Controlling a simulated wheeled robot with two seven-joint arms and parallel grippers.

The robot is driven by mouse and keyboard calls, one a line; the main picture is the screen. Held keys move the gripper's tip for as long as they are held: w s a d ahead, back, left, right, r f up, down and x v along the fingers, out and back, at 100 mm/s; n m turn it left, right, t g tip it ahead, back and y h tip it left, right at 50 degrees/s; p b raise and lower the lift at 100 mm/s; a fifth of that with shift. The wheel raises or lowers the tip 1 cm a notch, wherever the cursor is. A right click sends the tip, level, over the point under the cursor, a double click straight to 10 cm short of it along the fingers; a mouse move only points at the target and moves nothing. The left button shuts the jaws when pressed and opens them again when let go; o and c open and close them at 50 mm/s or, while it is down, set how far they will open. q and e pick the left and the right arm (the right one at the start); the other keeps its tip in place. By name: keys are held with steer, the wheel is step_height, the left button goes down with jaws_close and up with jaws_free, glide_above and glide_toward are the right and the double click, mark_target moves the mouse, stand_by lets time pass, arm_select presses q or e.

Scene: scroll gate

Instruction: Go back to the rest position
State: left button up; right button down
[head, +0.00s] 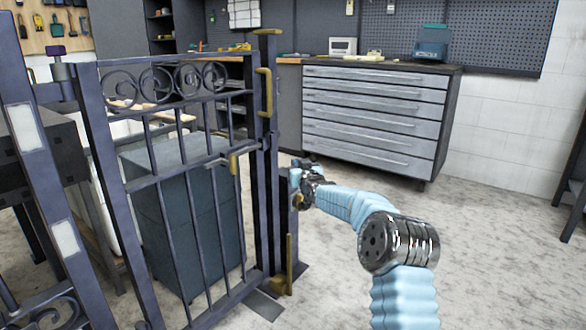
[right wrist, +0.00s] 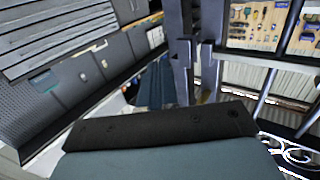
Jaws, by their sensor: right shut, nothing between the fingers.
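The dark metal scroll gate (head: 137,186) stands at the left of the head view, with curled scrollwork along its top. A brass latch piece (head: 235,163) sits on its right side, beside a dark upright post (head: 271,190) with brass fittings. My right gripper (head: 298,180) is just right of this post, at about mid height. It is shut with nothing held; its fingertips are small and partly hidden, and I cannot tell whether it touches the post. My left gripper is not in view.
A grey drawer cabinet (head: 370,115) stands at the back wall. A dark box-shaped cabinet (head: 190,225) is behind the gate bars. The pale concrete floor (head: 500,240) is clear to the right of my arm. A dark frame edge (head: 570,185) shows at the far right.

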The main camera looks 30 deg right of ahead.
steer(key=s+a+f+g+y+p, duration=0.2)
steer(key=s+a+f, duration=0.3)
steer(key=f, duration=0.4)
steer(key=s+a+f+g+y+p, duration=0.1)
steer(key=s+a+f+g+p, duration=0.15)
steer(key=a+f, duration=0.65)
steer(key=s+a+f+g+y+p, duration=0.1)
steer(key=s+a+f+g+y, duration=0.3)
steer(key=f, duration=0.6)
steer(key=s+a+f+g+p, duration=0.15)
steer(key=s+a+f, duration=0.3)
steer(key=s, duration=0.45)
steer(key=s+a+f+g+p, duration=0.15)
steer(key=s+a+f, duration=0.35)
steer(key=s, duration=0.5)
steer(key=s+a+g+p, duration=0.1)
steer(key=s+a+g, duration=0.1)
steer(key=s, duration=0.6)
steer(key=s+a+g, duration=0.3)
steer(key=s+a, duration=0.1)
steer(key=s, duration=0.5)
steer(key=shift+s+r+p, duration=0.2)
steer(key=shift+s+p, duration=0.05)
steer(key=shift+p, duration=0.1)
